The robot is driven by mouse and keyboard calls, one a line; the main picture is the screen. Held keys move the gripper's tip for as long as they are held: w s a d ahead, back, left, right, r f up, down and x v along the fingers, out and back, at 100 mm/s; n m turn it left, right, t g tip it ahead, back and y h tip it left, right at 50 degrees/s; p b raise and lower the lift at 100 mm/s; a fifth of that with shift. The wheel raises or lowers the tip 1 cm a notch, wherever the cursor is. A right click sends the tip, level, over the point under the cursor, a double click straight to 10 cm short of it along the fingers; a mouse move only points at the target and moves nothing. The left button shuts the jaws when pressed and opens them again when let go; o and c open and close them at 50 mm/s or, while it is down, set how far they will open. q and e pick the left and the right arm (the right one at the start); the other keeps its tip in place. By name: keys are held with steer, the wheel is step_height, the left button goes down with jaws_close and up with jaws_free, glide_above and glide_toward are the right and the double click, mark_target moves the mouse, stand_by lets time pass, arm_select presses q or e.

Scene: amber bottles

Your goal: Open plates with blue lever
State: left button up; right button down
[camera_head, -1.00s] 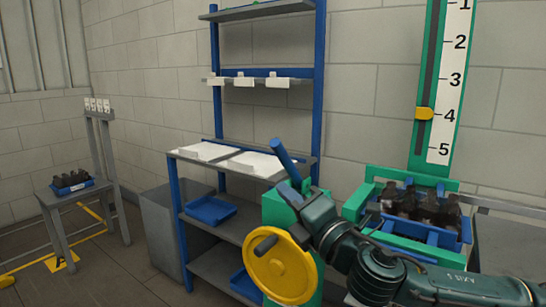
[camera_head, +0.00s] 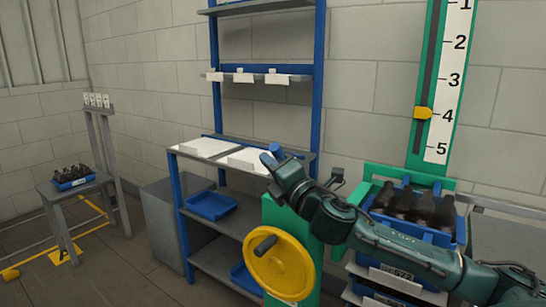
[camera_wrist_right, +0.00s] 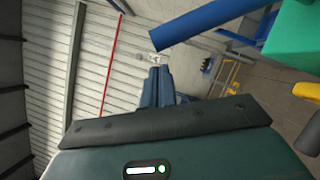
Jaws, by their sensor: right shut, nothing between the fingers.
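The blue lever (camera_wrist_right: 215,22) runs as a thick bar across the top of the right wrist view, near a green body (camera_wrist_right: 292,45). In the head view it is mostly hidden behind my right gripper and arm, so its tilt is hard to tell. My right gripper (camera_head: 270,160) is shut and empty, in front of the lever from the head camera. In the wrist view its fingertips (camera_wrist_right: 157,72) are together, apart from the bar in the picture. I cannot pick out which plates belong to the lever. My left gripper is not in view.
A yellow handwheel (camera_head: 279,265) sits on the green stand (camera_head: 283,213). A blue crate (camera_head: 459,237) of dark bottles stands right, behind my arm. A blue-framed shelf (camera_head: 175,190) with white panels (camera_head: 205,147) is behind left. A scale's yellow pointer (camera_head: 423,113) is near 4.

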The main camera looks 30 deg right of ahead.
steer(key=shift+w+d+r, duration=0.1)
steer(key=shift+d+r, duration=0.05)
steer(key=shift+d, duration=0.25)
steer(key=shift+r, duration=0.15)
